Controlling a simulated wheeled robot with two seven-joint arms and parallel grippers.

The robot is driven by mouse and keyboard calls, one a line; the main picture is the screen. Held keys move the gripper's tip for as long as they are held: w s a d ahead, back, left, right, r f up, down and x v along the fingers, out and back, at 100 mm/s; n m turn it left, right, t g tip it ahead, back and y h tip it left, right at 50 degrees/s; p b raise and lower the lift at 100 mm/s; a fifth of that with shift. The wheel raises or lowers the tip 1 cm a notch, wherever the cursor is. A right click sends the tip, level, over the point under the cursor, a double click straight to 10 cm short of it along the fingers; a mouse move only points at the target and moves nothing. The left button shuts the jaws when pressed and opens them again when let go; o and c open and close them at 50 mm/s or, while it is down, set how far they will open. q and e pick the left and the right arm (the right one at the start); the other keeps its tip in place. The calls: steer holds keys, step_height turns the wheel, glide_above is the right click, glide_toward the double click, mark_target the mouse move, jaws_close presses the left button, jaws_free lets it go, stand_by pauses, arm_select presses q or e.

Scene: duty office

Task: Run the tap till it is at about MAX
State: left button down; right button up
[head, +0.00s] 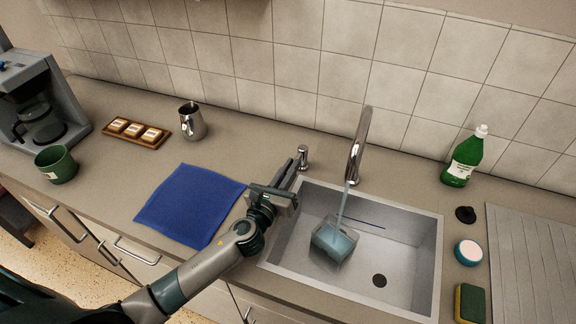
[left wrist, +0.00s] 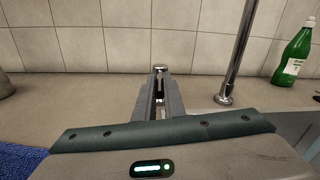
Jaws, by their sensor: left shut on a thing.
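The tap (head: 359,145) is a tall chrome spout behind the sink (head: 406,250), and it also shows in the left wrist view (left wrist: 238,55). Water (head: 344,202) runs from it into a clear container (head: 322,244) on the sink floor. The container holds bluish water; its exact level and any MAX mark on it are too small to read. A short chrome tap handle (head: 303,151) stands left of the spout. My left gripper (head: 298,166) is shut on this handle, whose top shows between the fingers (left wrist: 159,92) in the left wrist view. My right gripper is out of view.
A blue cloth (head: 190,206) lies left of the sink. A steel pitcher (head: 192,122), a wooden tray (head: 137,132), a green mug (head: 56,165) and a coffee machine (head: 62,105) stand farther left. A green bottle (head: 463,162), black plug (head: 465,214) and sponge (head: 470,303) are right of the sink.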

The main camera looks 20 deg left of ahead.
arm_select(q)
steer(key=shift+d+n+y, duration=0.4)
steer(key=shift+n+y, duration=0.2)
steer(key=shift+y, duration=0.1)
steer(key=c, duration=1.8)
jaws_free()
steer(key=shift+c, duration=0.2)
steer(key=shift+s, duration=0.1)
steer(key=shift+s+f, duration=0.1)
steer(key=shift+s, duration=0.3)
steer(key=s+b, duration=0.4)
steer(key=s, duration=1.1)
steer(key=shift+s, duration=0.75)
steer(key=shift+r, duration=0.2)
